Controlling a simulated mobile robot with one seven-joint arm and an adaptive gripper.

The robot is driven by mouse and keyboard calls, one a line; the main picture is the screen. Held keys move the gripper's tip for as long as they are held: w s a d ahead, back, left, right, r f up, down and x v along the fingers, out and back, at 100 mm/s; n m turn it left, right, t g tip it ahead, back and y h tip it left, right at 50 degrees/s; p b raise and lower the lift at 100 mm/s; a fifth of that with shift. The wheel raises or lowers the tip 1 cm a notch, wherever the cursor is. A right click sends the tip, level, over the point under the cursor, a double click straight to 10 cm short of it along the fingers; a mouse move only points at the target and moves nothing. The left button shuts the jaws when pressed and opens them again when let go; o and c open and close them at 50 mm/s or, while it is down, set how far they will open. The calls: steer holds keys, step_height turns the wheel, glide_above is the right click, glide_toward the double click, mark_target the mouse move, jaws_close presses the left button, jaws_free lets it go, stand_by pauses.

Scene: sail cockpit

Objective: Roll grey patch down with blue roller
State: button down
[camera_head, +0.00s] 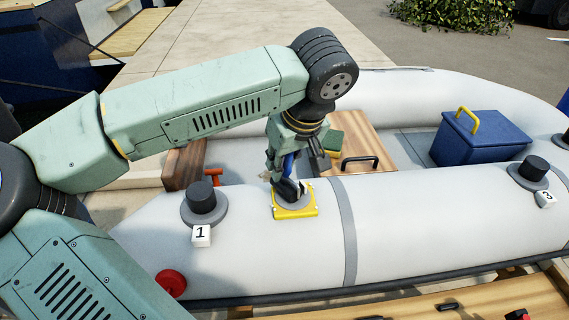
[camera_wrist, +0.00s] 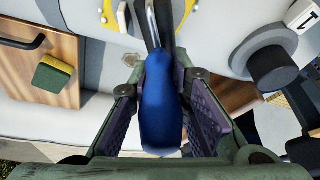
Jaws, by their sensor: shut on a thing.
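My gripper (camera_head: 286,158) is shut on the blue handle of the roller (camera_wrist: 161,115). A yellow frame (camera_head: 312,212) surrounds the patch. Part of the patch is hidden by the roller. The frame's edges also show at the top of the wrist view (camera_wrist: 192,20).
Black valve caps stand on the tube at label 1 (camera_head: 201,236) and label 3 (camera_head: 546,198). A wooden board with a black handle (camera_head: 360,162) and a green sponge (camera_wrist: 52,74) lie behind the tube. A blue box (camera_head: 480,138) stands right.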

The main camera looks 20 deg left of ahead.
steer(key=shift+s+d, duration=0.15)
stand_by(0.3)
steer(key=shift+s+d, duration=0.7)
steer(key=shift+w+a, duration=0.1)
stand_by(0.3)
steer(key=shift+w+a, duration=0.75)
steer(key=shift+s+d, duration=0.1)
steer(key=shift+s, duration=0.05)
stand_by(0.4)
steer(key=shift+s+d+b, duration=0.35)
steer(key=shift+s+d, duration=0.35)
steer(key=shift+d, duration=0.05)
steer(key=shift+w+a, duration=0.15)
stand_by(0.3)
steer(key=shift+w+a, duration=0.7)
